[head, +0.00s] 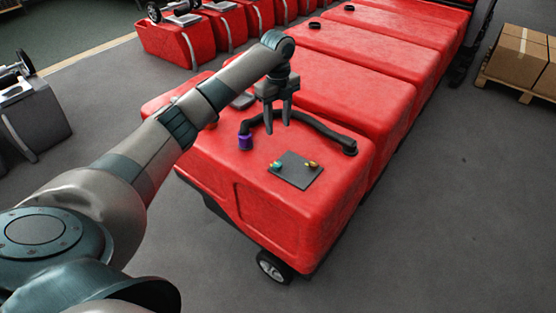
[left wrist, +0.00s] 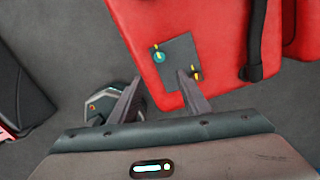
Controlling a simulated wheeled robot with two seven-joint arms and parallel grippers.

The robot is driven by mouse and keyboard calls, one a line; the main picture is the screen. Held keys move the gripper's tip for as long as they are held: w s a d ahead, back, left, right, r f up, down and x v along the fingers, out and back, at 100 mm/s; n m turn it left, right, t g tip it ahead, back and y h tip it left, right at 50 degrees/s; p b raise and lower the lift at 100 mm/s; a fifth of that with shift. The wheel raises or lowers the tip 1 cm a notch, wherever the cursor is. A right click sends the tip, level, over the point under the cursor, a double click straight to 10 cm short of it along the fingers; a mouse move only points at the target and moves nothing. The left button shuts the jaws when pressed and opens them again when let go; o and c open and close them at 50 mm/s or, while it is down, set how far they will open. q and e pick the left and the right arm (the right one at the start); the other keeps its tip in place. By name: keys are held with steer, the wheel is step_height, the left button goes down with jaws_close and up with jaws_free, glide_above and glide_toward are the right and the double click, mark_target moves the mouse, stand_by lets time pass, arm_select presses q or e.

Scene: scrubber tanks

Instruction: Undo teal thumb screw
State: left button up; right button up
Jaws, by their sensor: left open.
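The teal thumb screw (head: 277,163) is small and sits at the left corner of a dark square plate (head: 296,171) on top of the near red tank (head: 250,195). It also shows in the left wrist view (left wrist: 159,58), with a small yellow part beside it. An orange-yellow piece (head: 313,164) sits at the plate's other side. My left gripper (head: 277,124) is open and empty, pointing down above the tank. In the head view it appears behind the plate, apart from the screw. In the left wrist view the screw appears beyond and between the fingertips (left wrist: 160,78). My right gripper is not in view.
A black hose (head: 312,125) arches over the tank top, beside a purple cap (head: 245,142). More red tanks adjoin behind. A row of red machines (head: 180,45) stands at the back left, boxes on a pallet (head: 520,58) at the right. Grey floor at the lower right is clear.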

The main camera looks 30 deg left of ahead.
mark_target(278, 164)
arm_select(q)
step_height(278, 164, down, 17)
steer(key=p, duration=0.3)
steer(key=shift+r+p, duration=0.1)
steer(key=shift+p, duration=0.2)
steer(key=c, duration=1.1)
